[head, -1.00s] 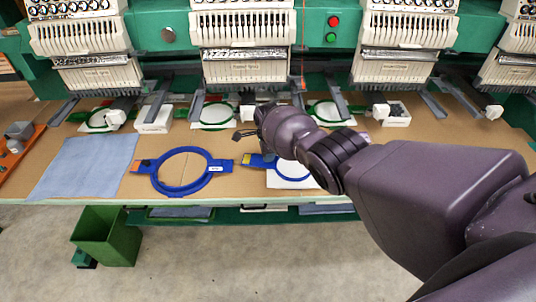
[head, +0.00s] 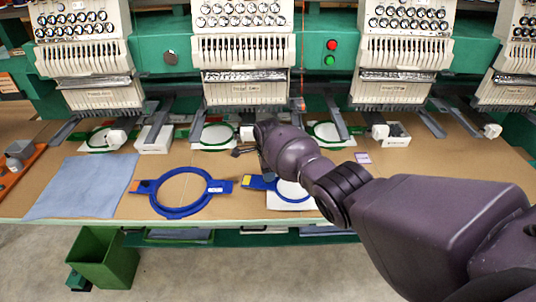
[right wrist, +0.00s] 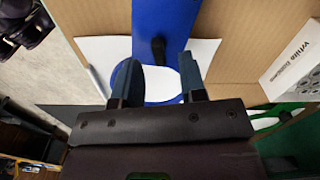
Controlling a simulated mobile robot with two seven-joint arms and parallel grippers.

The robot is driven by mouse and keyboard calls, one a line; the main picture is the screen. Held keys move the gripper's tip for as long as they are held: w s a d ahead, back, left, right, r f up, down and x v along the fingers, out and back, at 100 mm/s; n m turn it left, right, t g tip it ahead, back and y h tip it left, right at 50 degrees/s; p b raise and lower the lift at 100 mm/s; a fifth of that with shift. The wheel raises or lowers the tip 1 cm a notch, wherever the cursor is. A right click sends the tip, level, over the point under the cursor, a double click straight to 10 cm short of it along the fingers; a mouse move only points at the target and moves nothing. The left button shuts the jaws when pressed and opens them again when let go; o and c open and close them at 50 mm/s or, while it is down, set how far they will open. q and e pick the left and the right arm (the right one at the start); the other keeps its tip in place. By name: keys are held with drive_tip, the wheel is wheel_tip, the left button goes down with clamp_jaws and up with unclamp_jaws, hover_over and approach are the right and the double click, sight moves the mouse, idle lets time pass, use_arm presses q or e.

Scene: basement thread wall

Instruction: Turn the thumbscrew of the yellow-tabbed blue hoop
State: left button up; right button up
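The yellow-tabbed blue hoop (head: 257,182) lies on the table over a white sheet, partly hidden behind my right arm. Its yellow tab (head: 246,180) points left. In the right wrist view its blue bracket (right wrist: 160,15) comes down from the top. A small dark thumbscrew (right wrist: 158,47) stands on the bracket. My right gripper (right wrist: 157,62) is open, with one finger on each side of the thumbscrew in that view; no contact is visible. In the head view the right gripper (head: 239,152) shows small and dark near the bracket. My left gripper is not in view.
A second blue hoop (head: 182,211) with an orange tab lies to the left, beside a blue cloth (head: 80,186). Embroidery machine heads (head: 245,90) stand behind. A white box (right wrist: 295,62) is right of the gripper in the wrist view. A green bin (head: 103,258) stands below.

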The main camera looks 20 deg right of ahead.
wheel_tip(320, 180, up, 9)
drive_tip(key=shift+p, duration=0.3)
idle(0.4)
